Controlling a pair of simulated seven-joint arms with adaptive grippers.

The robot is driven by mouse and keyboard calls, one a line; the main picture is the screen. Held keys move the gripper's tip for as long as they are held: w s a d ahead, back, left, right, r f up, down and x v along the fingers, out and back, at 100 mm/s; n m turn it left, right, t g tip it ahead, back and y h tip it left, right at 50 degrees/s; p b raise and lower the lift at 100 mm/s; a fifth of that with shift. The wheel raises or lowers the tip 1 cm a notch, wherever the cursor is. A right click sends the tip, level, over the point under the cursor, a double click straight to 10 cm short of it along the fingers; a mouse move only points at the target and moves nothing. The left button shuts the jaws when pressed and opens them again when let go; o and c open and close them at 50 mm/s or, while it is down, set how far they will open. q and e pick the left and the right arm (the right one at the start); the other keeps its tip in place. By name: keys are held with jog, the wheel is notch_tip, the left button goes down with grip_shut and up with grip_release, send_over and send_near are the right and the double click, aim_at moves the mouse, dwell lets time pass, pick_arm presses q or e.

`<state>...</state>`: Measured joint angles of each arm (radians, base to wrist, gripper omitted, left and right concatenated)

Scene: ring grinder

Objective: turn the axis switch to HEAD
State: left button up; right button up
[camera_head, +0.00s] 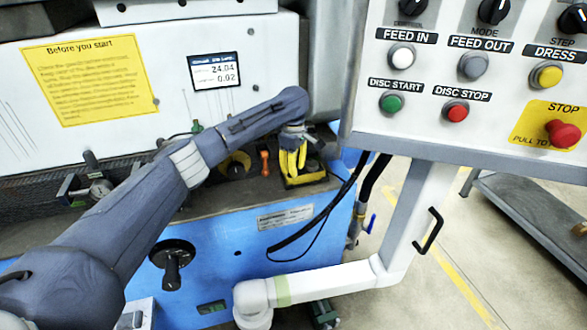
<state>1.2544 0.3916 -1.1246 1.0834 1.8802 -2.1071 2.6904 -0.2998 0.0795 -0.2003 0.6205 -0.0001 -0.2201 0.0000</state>
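A grey control panel (370,100) fills the upper right. Black rotary knobs are cut off by its top edge: a left knob (412,6), a middle knob (494,11) above the word MODE, and a right knob (573,19) above the word STEP. No AXIS or HEAD marking is readable, so I cannot tell which knob is the axis switch or its setting. My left gripper (293,160) points down over the machine, left of and below the panel, touching no knob. Its fingers are small and blend with yellow parts there, so its opening is unclear. My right gripper is out of view.
The panel has a white FEED IN button (401,57), a green DISC START button (391,103) and a red STOP button (562,133). A white support arm (330,281) carries it. The blue machine (215,265) has a black handwheel (172,262).

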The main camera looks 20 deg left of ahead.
pick_arm(q)
jog(key=shift+f, duration=0.15)
jog(key=shift+c, duration=0.4)
grip_shut()
jog(key=shift+m, duration=0.4)
jog(key=m, duration=0.8)
jog(key=shift+m, duration=0.3)
jog(key=m, duration=1)
jog(key=shift+m, duration=0.3)
